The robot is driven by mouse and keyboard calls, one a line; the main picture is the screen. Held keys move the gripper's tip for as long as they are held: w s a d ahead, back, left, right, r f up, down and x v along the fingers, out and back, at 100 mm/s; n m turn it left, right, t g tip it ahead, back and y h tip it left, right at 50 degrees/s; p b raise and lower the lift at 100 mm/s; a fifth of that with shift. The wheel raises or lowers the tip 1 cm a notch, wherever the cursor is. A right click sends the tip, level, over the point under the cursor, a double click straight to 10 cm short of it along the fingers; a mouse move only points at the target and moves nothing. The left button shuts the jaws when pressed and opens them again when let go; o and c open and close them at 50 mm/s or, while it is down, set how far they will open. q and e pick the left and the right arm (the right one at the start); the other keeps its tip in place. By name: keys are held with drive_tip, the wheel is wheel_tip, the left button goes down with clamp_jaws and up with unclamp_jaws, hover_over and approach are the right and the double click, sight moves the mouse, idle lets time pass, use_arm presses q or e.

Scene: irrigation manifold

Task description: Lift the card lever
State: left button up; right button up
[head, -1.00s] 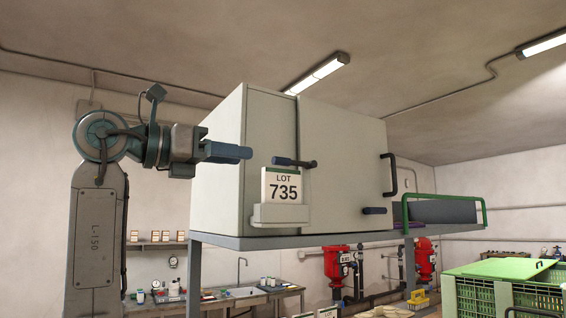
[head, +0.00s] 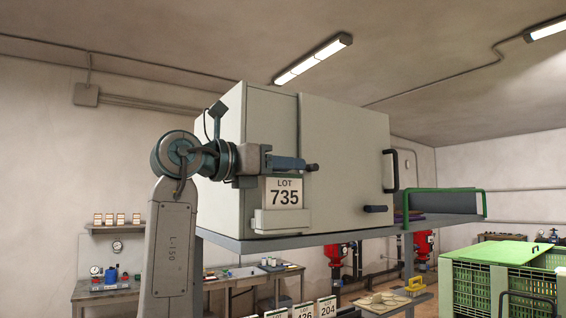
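The card lever (head: 312,167) is a short dark bar on the front of the grey cabinet (head: 345,160), just above the LOT 735 card (head: 284,192). The card stands in a pale holder (head: 281,222). My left gripper (head: 290,163) points right, its fingers in front of the lever and hiding most of it; only the lever's right end shows. I cannot tell whether the fingers touch the lever or are closed on it. The lever looks level. My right gripper is out of view.
A second dark lever (head: 375,209) and a black pull handle (head: 391,171) are on the cabinet's right side. The cabinet stands on a raised grey shelf (head: 330,238) with a green rail (head: 445,190) at right. Green crates (head: 500,275) stand at lower right.

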sight(310, 165)
use_arm(q)
drive_tip(key=shift+c, duration=0.5)
clamp_jaws()
drive_tip(key=shift+w+d+r+g+y+p, duration=0.1)
drive_tip(key=shift+d+r+g+y+p, duration=0.05)
drive_tip(key=shift+r+g+y+p, duration=1.2)
drive_tip(key=shift+w+d+r+g+y+p, duration=0.2)
drive_tip(key=shift+r+g+y+p, duration=0.25)
drive_tip(key=shift+y+p, duration=0.65)
drive_tip(key=shift+w+d+r+g+y, duration=0.15)
drive_tip(key=shift+g+y, duration=0.15)
drive_tip(key=shift+y, duration=0.15)
drive_tip(key=shift+o, duration=0.5)
unclamp_jaws()
